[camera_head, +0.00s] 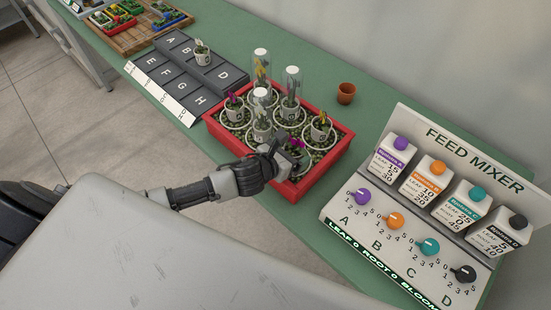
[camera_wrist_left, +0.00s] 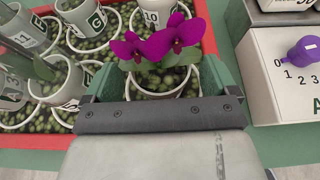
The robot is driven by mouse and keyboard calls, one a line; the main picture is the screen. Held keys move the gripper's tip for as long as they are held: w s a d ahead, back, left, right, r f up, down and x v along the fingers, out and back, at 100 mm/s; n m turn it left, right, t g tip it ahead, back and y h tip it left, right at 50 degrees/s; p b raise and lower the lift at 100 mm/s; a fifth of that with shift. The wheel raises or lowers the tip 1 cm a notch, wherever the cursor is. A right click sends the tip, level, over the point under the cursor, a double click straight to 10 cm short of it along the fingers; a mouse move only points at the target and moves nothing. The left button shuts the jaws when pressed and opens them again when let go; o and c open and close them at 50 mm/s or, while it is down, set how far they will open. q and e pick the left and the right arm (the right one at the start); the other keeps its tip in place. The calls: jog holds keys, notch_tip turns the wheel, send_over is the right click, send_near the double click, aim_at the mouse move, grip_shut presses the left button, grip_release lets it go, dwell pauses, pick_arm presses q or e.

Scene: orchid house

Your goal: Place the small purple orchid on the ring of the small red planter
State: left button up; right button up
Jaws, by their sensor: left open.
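A small purple orchid (camera_head: 298,143) shows at my left gripper (camera_head: 283,152) over the front right part of the red planter (camera_head: 218,132). In the left wrist view its purple flowers (camera_wrist_left: 160,40) stand between the green-padded fingers of my left gripper (camera_wrist_left: 160,85). The fingers are open, one on each side of its pot. A white ring shows around the pot's lower part; the flowers and gripper hide some of it, so I cannot tell if the pot is seated. The red planter's rim also shows in the left wrist view (camera_wrist_left: 209,38). My right gripper is not in view.
Other potted plants stand in the planter's white rings, several under clear domes (camera_head: 292,75). A feed mixer (camera_head: 425,200) stands at right. A small terracotta pot (camera_head: 346,93) is behind the planter. A lettered dark rack (camera_head: 190,75) with one white pot (camera_head: 202,55) is at left.

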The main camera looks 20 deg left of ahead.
pick_arm(q)
jog(key=b+v, duration=0.1)
jog(key=v, duration=0.9)
jog(key=shift+s, duration=0.25)
jog(key=shift+r, duration=0.1)
